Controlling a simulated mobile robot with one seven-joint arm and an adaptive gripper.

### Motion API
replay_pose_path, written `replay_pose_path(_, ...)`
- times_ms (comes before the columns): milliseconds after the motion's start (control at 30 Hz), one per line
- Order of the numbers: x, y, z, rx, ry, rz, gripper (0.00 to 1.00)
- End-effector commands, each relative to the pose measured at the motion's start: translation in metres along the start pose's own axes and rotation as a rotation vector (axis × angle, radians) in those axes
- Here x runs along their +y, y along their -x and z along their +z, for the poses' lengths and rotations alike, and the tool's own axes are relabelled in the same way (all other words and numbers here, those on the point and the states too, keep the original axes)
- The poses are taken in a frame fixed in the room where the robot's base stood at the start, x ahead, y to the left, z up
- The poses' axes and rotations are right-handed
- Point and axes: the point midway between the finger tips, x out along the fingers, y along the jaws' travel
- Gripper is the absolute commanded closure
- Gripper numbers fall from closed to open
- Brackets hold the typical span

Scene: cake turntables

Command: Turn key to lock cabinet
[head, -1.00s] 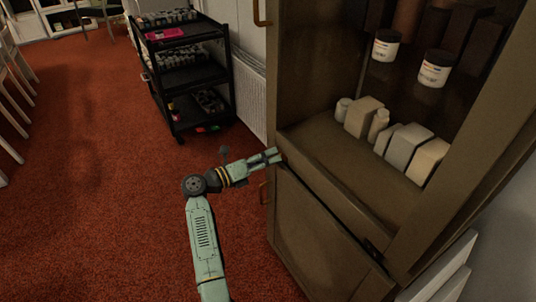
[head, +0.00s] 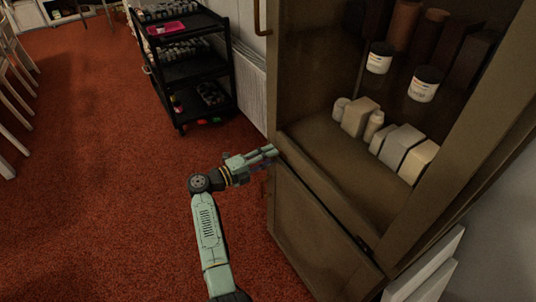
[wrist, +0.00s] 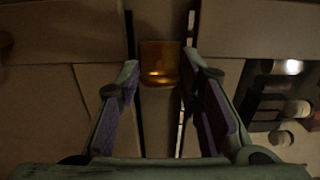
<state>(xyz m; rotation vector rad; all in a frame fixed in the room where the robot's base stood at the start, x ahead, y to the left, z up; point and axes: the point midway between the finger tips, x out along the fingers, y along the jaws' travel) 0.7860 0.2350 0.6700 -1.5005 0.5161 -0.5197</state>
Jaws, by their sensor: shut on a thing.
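The cabinet (head: 325,228) is tall and brown, on the right of the head view. Its shelf section looks open or glazed; I cannot tell which. My gripper (head: 270,152) reaches the cabinet's left front edge at shelf height. In the wrist view a brass-coloured key (wrist: 160,62) sits between the two fingertips, close to a gap between the cabinet's panels. The fingers are shut on it. Its shaft and the keyhole are hidden, so its turn angle is hard to tell. In the head view the fingers cover the key.
A brass handle (head: 262,18) is on the upper left edge. A black cart (head: 187,72) stands behind my gripper. Red carpet (head: 105,190) is clear at left.

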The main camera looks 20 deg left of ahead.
Motion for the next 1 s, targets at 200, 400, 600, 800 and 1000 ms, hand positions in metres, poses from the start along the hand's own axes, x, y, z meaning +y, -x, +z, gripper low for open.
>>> replay_pose_path(200, 0.0003, 0.0003, 0.0001, 0.000, 0.024, 0.000, 0.95)
replay_pose_path(400, 0.0006, 0.0003, 0.0001, -0.001, 0.026, 0.000, 0.95)
replay_pose_path(600, 0.0005, 0.0003, 0.0002, -0.001, 0.025, 0.000, 0.63)
replay_pose_path(800, 0.0004, 0.0002, 0.0001, 0.000, 0.024, 0.000, 0.50)
replay_pose_path(1000, 0.0002, 0.0001, 0.0001, 0.000, 0.023, 0.000, 0.47)
